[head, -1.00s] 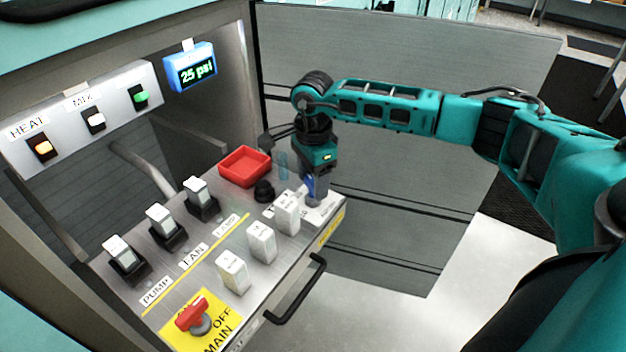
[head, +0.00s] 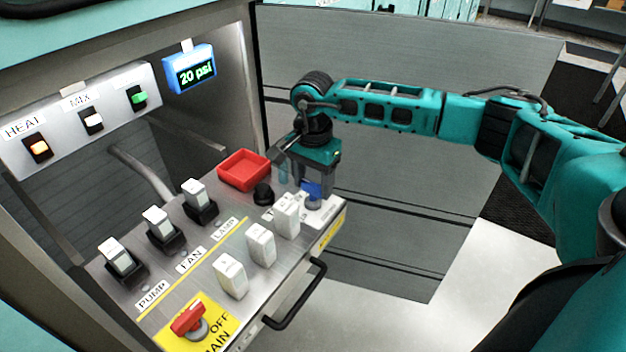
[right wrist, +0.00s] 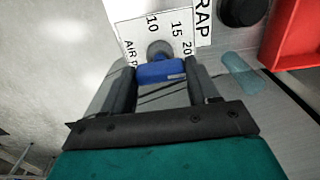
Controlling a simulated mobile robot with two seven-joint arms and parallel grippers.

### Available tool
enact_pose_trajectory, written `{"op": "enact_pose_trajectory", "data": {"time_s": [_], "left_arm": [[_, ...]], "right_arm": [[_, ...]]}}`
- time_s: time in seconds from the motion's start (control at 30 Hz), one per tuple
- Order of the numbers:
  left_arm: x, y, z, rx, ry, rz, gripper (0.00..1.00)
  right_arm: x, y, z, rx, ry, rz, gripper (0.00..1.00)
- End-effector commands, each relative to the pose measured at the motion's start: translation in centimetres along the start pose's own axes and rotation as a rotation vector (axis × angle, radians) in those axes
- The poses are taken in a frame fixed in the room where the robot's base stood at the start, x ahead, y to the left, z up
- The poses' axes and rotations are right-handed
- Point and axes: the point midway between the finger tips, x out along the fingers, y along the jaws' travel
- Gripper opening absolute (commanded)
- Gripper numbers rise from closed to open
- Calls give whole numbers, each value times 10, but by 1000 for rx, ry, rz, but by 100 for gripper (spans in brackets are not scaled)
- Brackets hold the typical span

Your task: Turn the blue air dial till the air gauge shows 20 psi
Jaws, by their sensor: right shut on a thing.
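The air gauge (head: 190,69) is a blue box at the upper left of the head view, and its display reads 20 psi. The blue air dial (head: 312,189) is at the right end of the panel, in front of a white scale plate. In the right wrist view the blue dial (right wrist: 161,72) sits between the two fingers, near the marks 10, 15 and 20 on the scale plate (right wrist: 140,30). My right gripper (head: 311,190) points down and is shut on the dial. My left gripper is not in view.
A red tray (head: 244,168) and a black knob (head: 263,193) lie left of the dial. White blocks (head: 286,215) and black-based switches (head: 199,203) stand on the panel. A red main switch (head: 188,320) and a black handle (head: 297,297) are at the front.

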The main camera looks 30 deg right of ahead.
Motion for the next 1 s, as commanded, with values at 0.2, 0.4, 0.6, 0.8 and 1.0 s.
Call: {"op": "enact_pose_trajectory", "data": {"time_s": [0.2, 0.4, 0.6, 0.8, 1.0], "left_arm": [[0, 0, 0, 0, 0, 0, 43], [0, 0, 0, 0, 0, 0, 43], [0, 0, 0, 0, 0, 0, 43], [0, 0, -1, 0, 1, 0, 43], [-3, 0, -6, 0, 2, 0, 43]], "right_arm": [[-1, 0, 0, 1, 0, -2, 29], [-1, 0, 0, 2, 0, -1, 72], [0, 0, 0, 2, 0, -1, 85], [-2, 0, 0, 2, 0, -1, 85], [-28, -1, 0, 1, 1, -5, 85]]}}
